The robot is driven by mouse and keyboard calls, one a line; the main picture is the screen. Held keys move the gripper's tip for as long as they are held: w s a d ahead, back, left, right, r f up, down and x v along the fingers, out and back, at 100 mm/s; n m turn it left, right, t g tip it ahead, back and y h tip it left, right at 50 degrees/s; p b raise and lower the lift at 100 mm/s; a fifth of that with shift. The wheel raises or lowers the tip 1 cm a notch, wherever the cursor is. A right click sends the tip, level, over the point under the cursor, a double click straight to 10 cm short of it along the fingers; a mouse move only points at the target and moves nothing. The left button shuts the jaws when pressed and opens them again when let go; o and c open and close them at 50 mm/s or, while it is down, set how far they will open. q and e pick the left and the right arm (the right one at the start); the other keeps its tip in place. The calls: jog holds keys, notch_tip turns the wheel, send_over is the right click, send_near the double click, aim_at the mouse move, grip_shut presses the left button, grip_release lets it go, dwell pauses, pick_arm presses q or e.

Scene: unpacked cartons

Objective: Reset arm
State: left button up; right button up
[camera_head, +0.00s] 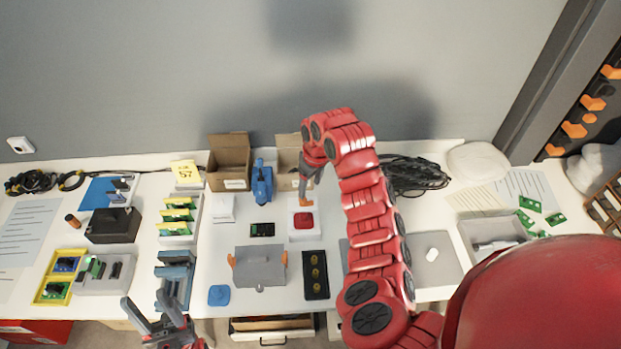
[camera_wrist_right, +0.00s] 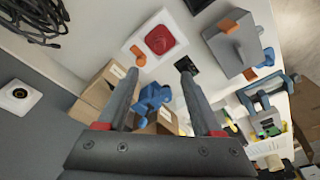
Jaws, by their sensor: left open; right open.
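My red right arm reaches forward over the table from the right. Its gripper (camera_head: 308,188) hangs above the back middle of the table, near the cartons. In the right wrist view this gripper (camera_wrist_right: 158,76) is open, with nothing between its two grey fingers. My left gripper (camera_head: 146,299) is low at the front left, by the table's front edge. Its fingers are spread apart and empty.
Two open cartons (camera_head: 230,163) and a blue device (camera_head: 262,183) stand at the back. A red button on a white base (camera_head: 304,222), a grey box (camera_head: 259,268) and a black tray (camera_head: 316,276) lie mid-table. Black cables (camera_head: 415,174) lie behind the right arm.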

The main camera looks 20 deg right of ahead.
jog(key=shift+r, duration=0.25)
